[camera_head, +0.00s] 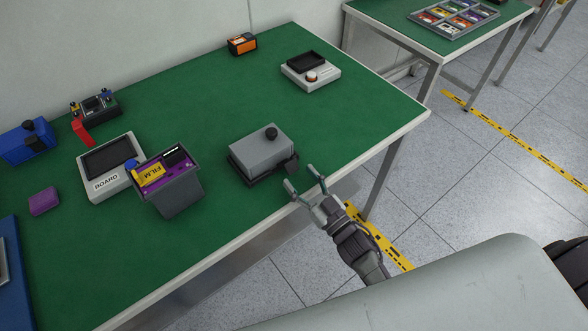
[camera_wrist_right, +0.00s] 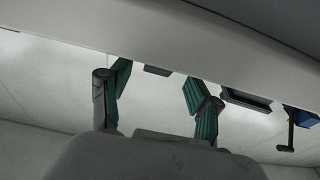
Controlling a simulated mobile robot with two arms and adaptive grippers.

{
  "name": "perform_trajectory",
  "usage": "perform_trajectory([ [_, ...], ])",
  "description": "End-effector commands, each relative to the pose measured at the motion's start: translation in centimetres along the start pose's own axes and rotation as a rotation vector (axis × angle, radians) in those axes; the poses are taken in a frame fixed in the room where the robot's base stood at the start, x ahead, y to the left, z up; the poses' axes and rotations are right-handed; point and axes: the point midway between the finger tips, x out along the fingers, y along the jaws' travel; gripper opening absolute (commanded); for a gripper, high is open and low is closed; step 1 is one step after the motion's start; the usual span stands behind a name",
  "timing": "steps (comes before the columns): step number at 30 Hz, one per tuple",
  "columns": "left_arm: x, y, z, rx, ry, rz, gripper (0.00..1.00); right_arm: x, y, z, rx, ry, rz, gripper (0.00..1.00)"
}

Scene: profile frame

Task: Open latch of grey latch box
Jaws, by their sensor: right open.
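The grey latch box (camera_head: 258,150) sits near the front edge of the green table. It has a black knob (camera_head: 271,133) on its lid and a dark latch piece (camera_head: 290,164) on its right side. The lid looks closed. My right gripper (camera_head: 304,181) is open and empty at the table's front edge, just in front of the latch and apart from it. Its two teal-padded fingers (camera_wrist_right: 160,90) are spread in the right wrist view, with nothing between them that I can see held. My left gripper is not in view.
A dark grey bin (camera_head: 176,195) with a yellow film pack stands left of the box. A white board device (camera_head: 102,178) and a blue box (camera_head: 27,142) are farther left. A white device (camera_head: 311,72) stands farther back. The table's middle is clear.

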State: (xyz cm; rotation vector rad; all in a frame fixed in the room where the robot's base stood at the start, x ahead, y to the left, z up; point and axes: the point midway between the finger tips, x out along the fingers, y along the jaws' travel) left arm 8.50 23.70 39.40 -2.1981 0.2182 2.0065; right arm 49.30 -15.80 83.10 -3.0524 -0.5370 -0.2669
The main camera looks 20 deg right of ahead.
Motion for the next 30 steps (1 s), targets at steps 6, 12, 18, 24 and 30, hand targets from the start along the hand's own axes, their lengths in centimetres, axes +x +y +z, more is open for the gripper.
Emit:
perform_trajectory([
  [6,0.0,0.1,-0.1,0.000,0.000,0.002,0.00,-4.9,0.0,0.1,0.001,-0.004,0.000,0.62],
  [12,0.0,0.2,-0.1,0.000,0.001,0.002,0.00,-7.6,0.1,0.0,-0.001,-0.002,0.001,0.62],
  [18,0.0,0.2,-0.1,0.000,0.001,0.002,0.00,-8.3,0.0,0.0,-0.001,0.000,0.000,0.62],
  [24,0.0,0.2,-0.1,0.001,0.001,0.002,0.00,-8.3,0.0,0.0,-0.001,0.001,0.000,0.62],
  [30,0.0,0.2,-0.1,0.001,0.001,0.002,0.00,-8.3,0.0,0.0,-0.001,0.000,0.000,0.62],
])
